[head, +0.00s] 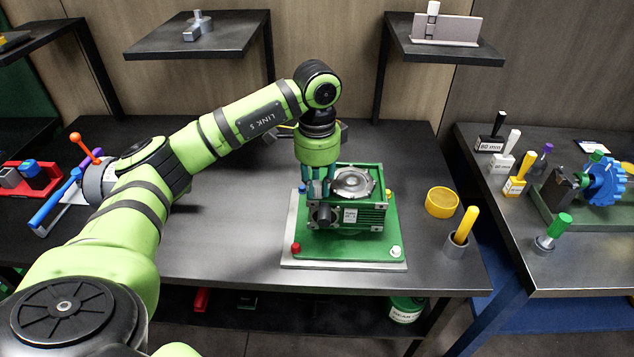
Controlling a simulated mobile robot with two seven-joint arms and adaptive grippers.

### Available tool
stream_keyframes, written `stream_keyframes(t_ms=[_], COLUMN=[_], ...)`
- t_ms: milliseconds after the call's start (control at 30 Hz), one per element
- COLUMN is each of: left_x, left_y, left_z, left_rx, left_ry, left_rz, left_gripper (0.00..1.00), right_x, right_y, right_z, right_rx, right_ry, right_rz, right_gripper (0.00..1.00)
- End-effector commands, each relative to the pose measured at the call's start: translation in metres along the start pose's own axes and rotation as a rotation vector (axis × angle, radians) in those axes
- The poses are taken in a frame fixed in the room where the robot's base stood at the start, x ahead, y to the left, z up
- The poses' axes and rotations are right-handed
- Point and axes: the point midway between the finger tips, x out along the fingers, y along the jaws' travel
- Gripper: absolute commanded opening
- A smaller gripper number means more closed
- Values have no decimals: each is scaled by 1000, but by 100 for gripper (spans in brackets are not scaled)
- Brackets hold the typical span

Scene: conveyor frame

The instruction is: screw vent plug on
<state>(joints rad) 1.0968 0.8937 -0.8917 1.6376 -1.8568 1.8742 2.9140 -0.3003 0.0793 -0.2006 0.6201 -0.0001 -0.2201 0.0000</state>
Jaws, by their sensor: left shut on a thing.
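A green gearbox housing (372,217) with a round grey cover (352,183) on top stands on a green base plate. My left gripper (319,190) points down over the left part of the housing's top. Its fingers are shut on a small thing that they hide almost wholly. It is apparently the vent plug, but its shape and whether it touches the housing cannot be told. A dark round shaft end (323,214) sticks out of the housing's front just below the fingers. My right gripper is not in view.
The green plate (345,247) has coloured knobs at its corners. A yellow ring (442,202) and a grey cup (456,246) with a yellow-handled tool stand at right. A red tray (50,178) is far left. The bench (230,235) is clear left of the plate.

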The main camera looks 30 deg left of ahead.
Motion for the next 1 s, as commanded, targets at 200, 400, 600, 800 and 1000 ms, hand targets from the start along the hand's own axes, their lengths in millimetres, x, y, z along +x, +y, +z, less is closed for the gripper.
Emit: stream_keyframes(t_ms=[200,400,600,800,1000], left_x=[2,2,0,1,1], left_y=[2,1,0,-1,-2], left_z=[0,0,0,0,-1], left_rx=[-52,-51,-51,-49,241], left_ry=[-4,-3,-2,-1,-1], left_rz=[7,5,4,4,2], left_gripper=[36,40,40,40,40], right_x=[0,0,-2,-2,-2], right_y=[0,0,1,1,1], right_z=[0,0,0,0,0], right_rx=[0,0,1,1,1], right_ry=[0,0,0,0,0], right_rz=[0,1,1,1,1], right_gripper=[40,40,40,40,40])
